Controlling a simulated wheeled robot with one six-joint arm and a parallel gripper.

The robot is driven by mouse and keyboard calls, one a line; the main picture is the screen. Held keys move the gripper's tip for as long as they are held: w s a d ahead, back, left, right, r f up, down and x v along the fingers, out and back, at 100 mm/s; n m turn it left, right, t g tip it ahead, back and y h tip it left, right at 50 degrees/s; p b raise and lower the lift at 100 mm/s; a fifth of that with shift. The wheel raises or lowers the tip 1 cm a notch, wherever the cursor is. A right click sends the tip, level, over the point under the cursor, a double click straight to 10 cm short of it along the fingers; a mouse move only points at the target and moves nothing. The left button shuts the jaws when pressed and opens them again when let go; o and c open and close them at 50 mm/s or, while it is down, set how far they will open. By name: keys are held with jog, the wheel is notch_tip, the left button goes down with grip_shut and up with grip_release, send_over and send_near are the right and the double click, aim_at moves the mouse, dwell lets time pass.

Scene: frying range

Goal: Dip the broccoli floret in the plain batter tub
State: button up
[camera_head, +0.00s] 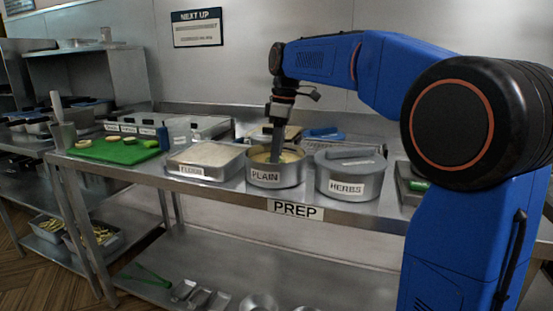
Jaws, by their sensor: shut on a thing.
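The plain batter tub (263,178) is a round metal pot labelled PLAIN on the prep counter, with pale yellow batter (258,157) showing inside. My gripper (276,152) points straight down into this tub, its fingertips at about the level of the batter. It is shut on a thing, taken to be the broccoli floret. The floret itself cannot be made out, hidden by the fingers, the batter or the tub's rim.
A FLOUR tray (184,171) stands left of the tub. A lidded HERBS pot (345,187) stands close on its right. A green board (112,153) with pale slices lies further left. Other containers stand behind, and tongs (146,277) lie on the lower shelf.

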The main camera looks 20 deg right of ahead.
jog(key=shift+r, duration=3.95)
notch_tip(320, 180, up, 3)
